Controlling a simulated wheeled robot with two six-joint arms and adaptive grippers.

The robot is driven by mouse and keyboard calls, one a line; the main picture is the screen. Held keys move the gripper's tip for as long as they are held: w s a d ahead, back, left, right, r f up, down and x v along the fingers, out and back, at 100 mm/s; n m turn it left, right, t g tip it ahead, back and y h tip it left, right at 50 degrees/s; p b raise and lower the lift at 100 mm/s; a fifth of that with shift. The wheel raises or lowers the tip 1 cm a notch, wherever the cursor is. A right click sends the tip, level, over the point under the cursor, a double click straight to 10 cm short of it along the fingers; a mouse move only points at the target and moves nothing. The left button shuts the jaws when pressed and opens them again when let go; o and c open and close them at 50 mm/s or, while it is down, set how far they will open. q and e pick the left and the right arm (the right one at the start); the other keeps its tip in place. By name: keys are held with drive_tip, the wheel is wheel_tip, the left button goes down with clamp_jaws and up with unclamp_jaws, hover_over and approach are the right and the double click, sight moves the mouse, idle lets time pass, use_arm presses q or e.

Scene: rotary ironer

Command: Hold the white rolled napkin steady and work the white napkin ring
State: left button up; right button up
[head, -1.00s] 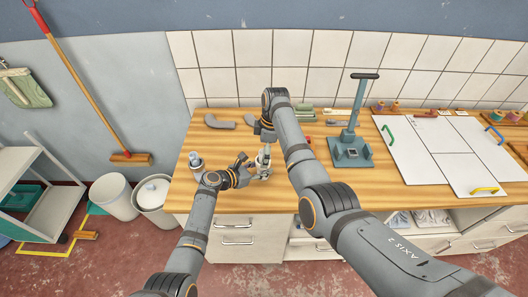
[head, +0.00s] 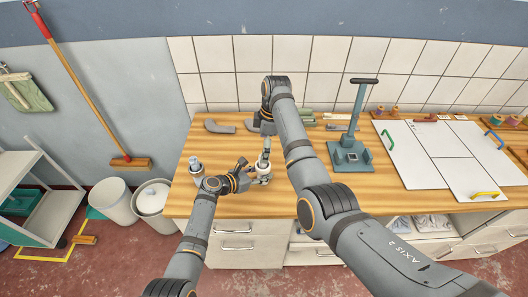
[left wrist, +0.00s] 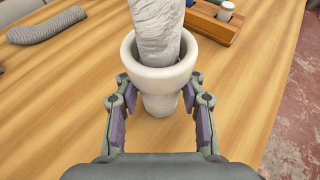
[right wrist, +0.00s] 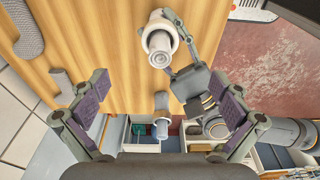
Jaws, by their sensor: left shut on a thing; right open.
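The white rolled napkin (left wrist: 158,22) stands roughly upright above the wooden counter in the left wrist view. The white napkin ring (left wrist: 160,78), a wide flared collar, sits around it. My left gripper (left wrist: 160,98) has its fingers either side just below the ring's rim and seems shut on the napkin there. The ring partly hides the contact. In the head view, my left gripper (head: 242,177) is beside the ring (head: 263,176). In the right wrist view, my right gripper (right wrist: 160,95) is open and empty, with the ringed napkin (right wrist: 160,45) beyond its fingers.
A grey curved hose piece (head: 219,127) lies at the back. A blue-grey press stand (head: 351,160) and white boards (head: 410,160) are at right.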

wheel_tip(320, 180, up, 6)
idle(0.5)
drive_tip(key=shift+r, duration=0.1)
idle(0.4)
use_arm(q)
drive_tip(key=o, duration=0.9)
drive_tip(key=v, duration=1.2)
